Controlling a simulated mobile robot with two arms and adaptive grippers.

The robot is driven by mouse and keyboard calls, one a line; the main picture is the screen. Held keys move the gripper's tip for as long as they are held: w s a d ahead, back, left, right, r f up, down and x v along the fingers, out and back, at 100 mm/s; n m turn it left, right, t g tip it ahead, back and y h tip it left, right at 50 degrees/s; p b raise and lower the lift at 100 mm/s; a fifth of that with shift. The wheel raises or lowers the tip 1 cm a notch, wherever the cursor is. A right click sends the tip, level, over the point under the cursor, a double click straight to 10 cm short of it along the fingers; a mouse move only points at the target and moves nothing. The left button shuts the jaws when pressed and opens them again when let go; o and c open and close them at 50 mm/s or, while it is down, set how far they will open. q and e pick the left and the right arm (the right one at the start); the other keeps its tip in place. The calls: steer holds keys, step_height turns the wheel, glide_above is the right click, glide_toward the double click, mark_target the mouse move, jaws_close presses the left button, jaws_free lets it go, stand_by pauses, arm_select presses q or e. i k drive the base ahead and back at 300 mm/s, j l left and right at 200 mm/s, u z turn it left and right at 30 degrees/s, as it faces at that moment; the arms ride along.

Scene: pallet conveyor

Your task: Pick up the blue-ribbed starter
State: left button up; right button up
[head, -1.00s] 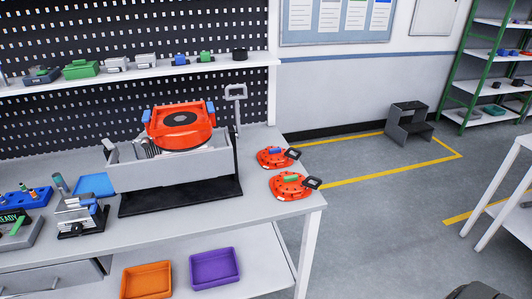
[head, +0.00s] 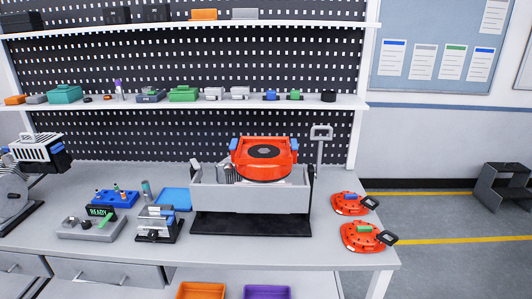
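Two round red starters with black handles lie at the right end of the workbench (head: 290,258). The rear one is the blue-ribbed starter (head: 347,209), with a small blue bar on its top. The front one is the green-ribbed starter (head: 357,245), with a green bar. They lie close together, handles to the right. A grey engine-like unit with a red top (head: 264,145) sits in a grey cradle (head: 250,201) on a black base to their left. Neither of my grippers shows in the head view.
Left on the bench are a blue tray (head: 176,197), a small grey fixture (head: 157,224) and a device reading READY (head: 91,229). A loaded shelf (head: 215,103) runs above. Orange (head: 201,291) and purple (head: 267,292) bins sit below. Floor right of the bench is clear up to a grey step stool (head: 500,188).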

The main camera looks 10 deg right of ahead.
mark_target(347, 204)
steer(key=i+l+z, duration=0.1)
steer(key=l, duration=0.35)
steer(key=l+z, duration=0.1)
steer(key=l, duration=0.4)
steer(key=i+l, duration=0.2)
steer(key=l, duration=0.25)
steer(key=k+z, duration=0.05)
